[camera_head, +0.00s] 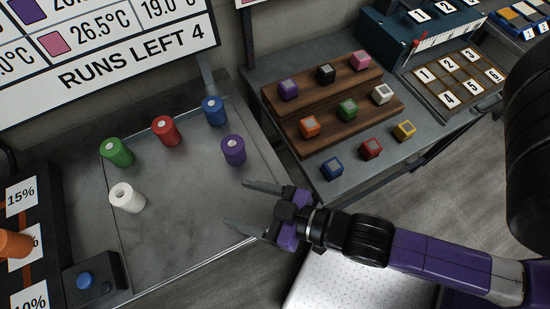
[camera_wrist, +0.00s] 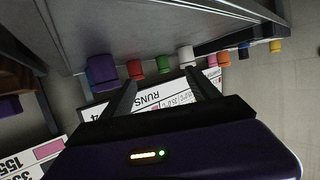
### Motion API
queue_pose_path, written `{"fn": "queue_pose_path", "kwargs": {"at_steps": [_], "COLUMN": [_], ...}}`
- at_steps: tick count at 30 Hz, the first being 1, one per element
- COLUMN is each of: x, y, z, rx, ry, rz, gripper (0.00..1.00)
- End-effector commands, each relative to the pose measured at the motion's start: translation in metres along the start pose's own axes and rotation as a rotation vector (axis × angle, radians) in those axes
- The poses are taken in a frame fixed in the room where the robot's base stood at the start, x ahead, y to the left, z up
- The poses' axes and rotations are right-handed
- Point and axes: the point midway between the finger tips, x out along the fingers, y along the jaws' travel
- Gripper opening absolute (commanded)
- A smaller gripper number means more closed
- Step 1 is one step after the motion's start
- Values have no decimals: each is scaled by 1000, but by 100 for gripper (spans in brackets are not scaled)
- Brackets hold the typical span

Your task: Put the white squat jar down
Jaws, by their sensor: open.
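The white squat jar (camera_head: 127,198) stands upright on the grey metal tabletop at the left, nearest the front of the jars there. It also shows in the wrist view (camera_wrist: 186,55), small and some way beyond my fingers. My gripper (camera_head: 237,203) is open and empty, its two grey fingers pointing left over the right edge of that tabletop. It is well to the right of the white jar and apart from it. Both fingers (camera_wrist: 162,92) show spread apart in the wrist view.
Green (camera_head: 118,152), red (camera_head: 165,130), blue (camera_head: 213,110) and purple (camera_head: 233,150) jars stand on the tabletop (camera_head: 190,215); its middle is clear. A wooden stepped rack (camera_head: 330,105) with small coloured blocks stands at right. A box with a blue button (camera_head: 86,281) is front left.

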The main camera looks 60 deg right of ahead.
Motion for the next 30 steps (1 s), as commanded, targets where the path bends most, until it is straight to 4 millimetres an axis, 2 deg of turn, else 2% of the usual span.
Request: {"fn": "queue_pose_path", "kwargs": {"at_steps": [1,6,9,12,16,30], "x": [-23,-83,-107,-122,-130,-130], "y": [7,23,29,33,35,34], "z": [4,-5,-13,-19,-23,-23], "rx": [6,14,14,14,13,13], "ry": [-4,26,41,51,58,59], "rz": [18,71,97,113,123,122], "gripper": [70,70,70,70,70,70]}}
